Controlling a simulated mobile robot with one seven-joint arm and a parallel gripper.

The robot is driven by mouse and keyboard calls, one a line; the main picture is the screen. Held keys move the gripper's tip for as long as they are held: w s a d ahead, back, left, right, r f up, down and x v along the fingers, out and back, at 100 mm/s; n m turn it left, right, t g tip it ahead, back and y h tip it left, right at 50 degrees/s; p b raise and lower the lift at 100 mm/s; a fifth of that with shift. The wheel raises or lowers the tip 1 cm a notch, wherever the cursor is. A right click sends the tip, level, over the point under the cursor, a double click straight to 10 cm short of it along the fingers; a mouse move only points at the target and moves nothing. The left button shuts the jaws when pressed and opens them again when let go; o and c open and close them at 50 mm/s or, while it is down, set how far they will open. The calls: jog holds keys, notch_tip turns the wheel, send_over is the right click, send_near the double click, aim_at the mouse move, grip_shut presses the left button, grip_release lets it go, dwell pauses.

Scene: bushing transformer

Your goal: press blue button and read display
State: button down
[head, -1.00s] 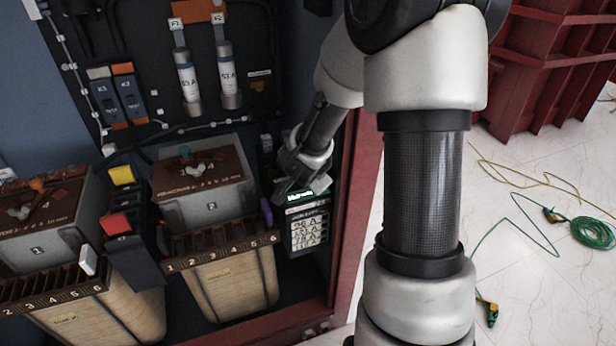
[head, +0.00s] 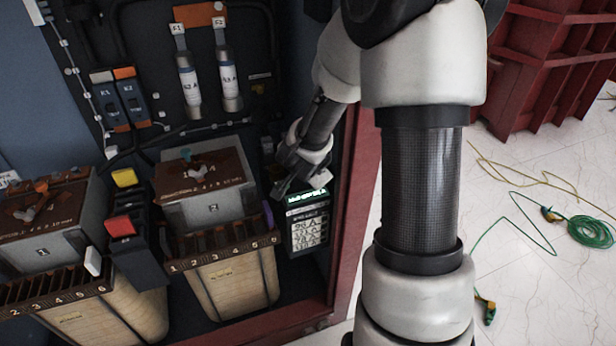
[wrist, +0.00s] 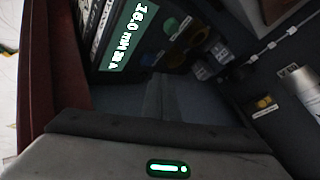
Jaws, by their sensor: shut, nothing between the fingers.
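The meter box has a lit green display (head: 308,196) above a printed white table (head: 308,230). In the wrist view the display (wrist: 125,38) is large and turned on its side; it seems to start with "16.0", the rest hard to read. My gripper (head: 279,191) is at the upper left of the box, shut and empty. In the wrist view its fingers (wrist: 160,82) end close to the blue button; contact cannot be told.
A transformer (head: 205,195) with a numbered terminal row stands left of the meter. Two fuses (head: 230,78) hang on the panel above. The red cabinet edge (head: 352,200) is close on the right. A green cable (head: 590,232) lies on the floor.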

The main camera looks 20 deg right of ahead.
notch_tip(320, 180, up, 4)
jog(key=p, duration=0.3)
jog(key=shift+r, duration=0.15)
dwell(0.5)
